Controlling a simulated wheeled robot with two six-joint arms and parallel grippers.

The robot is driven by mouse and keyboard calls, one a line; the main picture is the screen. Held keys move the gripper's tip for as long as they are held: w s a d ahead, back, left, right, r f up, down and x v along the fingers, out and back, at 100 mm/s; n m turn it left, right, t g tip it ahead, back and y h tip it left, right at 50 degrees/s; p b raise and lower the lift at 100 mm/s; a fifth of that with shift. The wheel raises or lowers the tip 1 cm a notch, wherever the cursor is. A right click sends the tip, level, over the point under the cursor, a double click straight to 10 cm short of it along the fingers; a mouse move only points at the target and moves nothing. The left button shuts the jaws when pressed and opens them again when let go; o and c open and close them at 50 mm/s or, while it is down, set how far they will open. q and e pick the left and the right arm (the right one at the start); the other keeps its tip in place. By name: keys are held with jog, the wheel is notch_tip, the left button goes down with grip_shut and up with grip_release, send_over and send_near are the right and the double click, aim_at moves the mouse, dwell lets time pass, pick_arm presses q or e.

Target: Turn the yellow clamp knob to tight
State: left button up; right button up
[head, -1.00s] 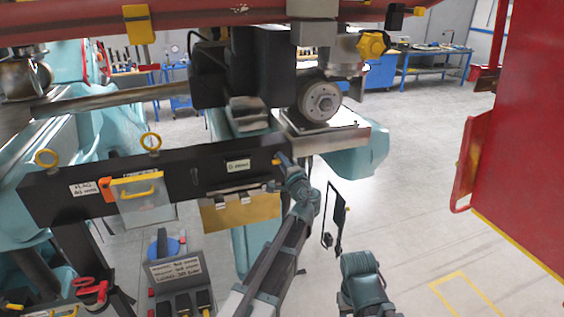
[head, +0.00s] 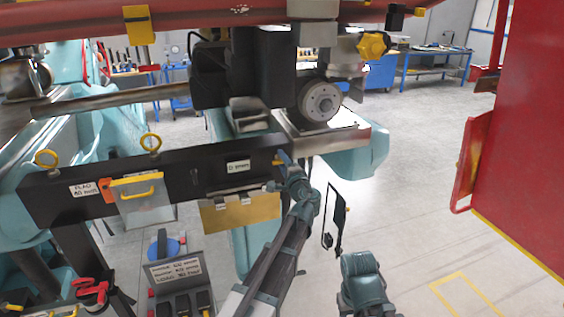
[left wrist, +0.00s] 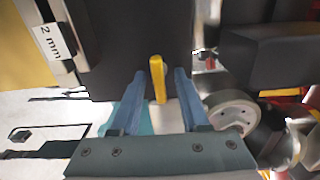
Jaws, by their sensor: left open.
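A small yellow bar-shaped knob (head: 278,162) sticks out near the right end of the dark beam (head: 70,201). In the left wrist view the yellow knob (left wrist: 157,80) stands upright between my two blue fingers, with a gap on each side. My left gripper (head: 279,173) is open at the knob; it also shows in the left wrist view (left wrist: 160,74). I cannot tell how tight the knob is. A second, lobed yellow knob (head: 374,45) sits at the upper right of the machine, away from my gripper.
A grey wheel (head: 320,101) on a metal block is just right of the beam end. A brass-coloured plate (head: 240,212) hangs below the beam. A red panel (head: 520,130) fills the right side.

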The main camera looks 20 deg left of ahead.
pick_arm(q)
jog(key=v, duration=1.3)
jog(key=shift+s+d, duration=0.25)
jog(key=shift+s, duration=0.05)
jog(key=shift+a, duration=0.1)
jog(key=s+a+f+n+g+h, duration=0.2)
jog(key=s+a+f+n+g, duration=0.3)
jog(key=f, duration=0.4)
jog(key=s+a+f+n+g+h, duration=0.2)
jog(key=s+a+f+n+g, duration=0.15)
jog(key=s+f+g, duration=0.4)
jog(key=s+d+f+g+h+b, duration=0.1)
jog(key=s+d+f+h+b, duration=0.1)
jog(key=s+d+f+b, duration=0.4)
jog(key=s+d+f+g+h+b, duration=0.1)
jog(key=s+d+f+b, duration=0.6)
jog(key=f, duration=0.9)
jog(key=d+m+h+b, duration=0.1)
jog(key=d+b, duration=0.2)
jog(key=d, duration=0.1)
jog(key=shift+d+g+h+b, duration=0.2)
jog(key=shift+g+h+b, duration=0.1)
jog(key=shift+g+h, duration=0.1)
